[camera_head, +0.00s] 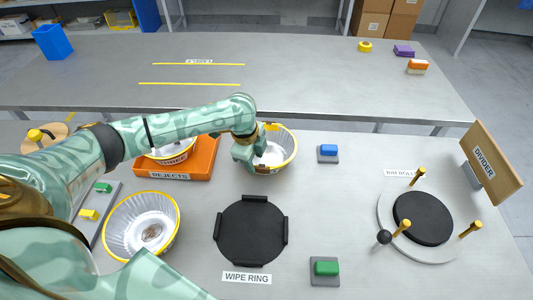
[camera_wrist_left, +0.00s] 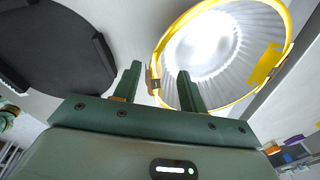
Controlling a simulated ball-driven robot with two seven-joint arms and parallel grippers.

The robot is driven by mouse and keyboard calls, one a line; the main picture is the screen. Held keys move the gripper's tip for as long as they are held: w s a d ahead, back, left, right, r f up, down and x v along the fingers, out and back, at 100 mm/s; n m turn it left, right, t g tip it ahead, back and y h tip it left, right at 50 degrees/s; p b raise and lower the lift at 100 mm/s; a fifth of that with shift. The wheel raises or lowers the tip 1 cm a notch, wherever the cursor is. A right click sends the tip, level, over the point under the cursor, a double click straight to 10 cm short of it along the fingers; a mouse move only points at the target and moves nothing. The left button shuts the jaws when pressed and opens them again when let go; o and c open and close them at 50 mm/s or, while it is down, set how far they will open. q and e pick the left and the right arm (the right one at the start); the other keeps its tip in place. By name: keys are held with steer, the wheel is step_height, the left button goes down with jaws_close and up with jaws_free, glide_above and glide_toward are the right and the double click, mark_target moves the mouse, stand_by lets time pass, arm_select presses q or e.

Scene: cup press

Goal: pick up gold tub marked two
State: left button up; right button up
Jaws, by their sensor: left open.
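A gold-rimmed tub (camera_head: 289,158) with pale ribbed walls stands on the near table, right of the orange tray; no number is readable on it. My left gripper (camera_head: 247,156) is at this tub's left side, open. In the left wrist view, the gripper (camera_wrist_left: 159,68) has its fingers on either side of the near rim of the tub (camera_wrist_left: 235,92), with no grip visible. A second gold-rimmed tub (camera_head: 142,225) stands at the left front with a dark mark inside. A third tub (camera_head: 172,156) sits in the tray, partly hidden by my left arm. My right gripper is out of view.
The orange rejects tray (camera_head: 204,166) is left of my gripper. A black round pad (camera_head: 251,230) lies in front, also in the wrist view (camera_wrist_left: 55,48). Blue (camera_head: 328,151) and green (camera_head: 326,268) buttons, a posted round fixture (camera_head: 422,218) and a divider (camera_head: 486,160) stand rightward.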

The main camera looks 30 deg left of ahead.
arm_select(q)
step_height(320, 180, down, 5)
steer(key=shift+a+r+b, duration=0.1)
steer(key=shift+r+b, duration=0.1)
steer(key=shift+b, duration=1.05)
steer(key=shift+w+f, duration=0.2)
steer(key=shift+f, duration=0.1)
steer(key=shift+r, duration=0.15)
jaws_close()
step_height(320, 180, up, 4)
steer(key=p, duration=0.2)
steer(key=shift+s+r+p, duration=0.15)
steer(key=shift+p, duration=0.2)
steer(key=s+d+r+p, duration=0.3)
steer(key=s+r+p, duration=0.4)
steer(key=s, duration=0.6)
steer(key=shift+s+r, duration=0.25)
steer(key=shift+r, duration=0.6)
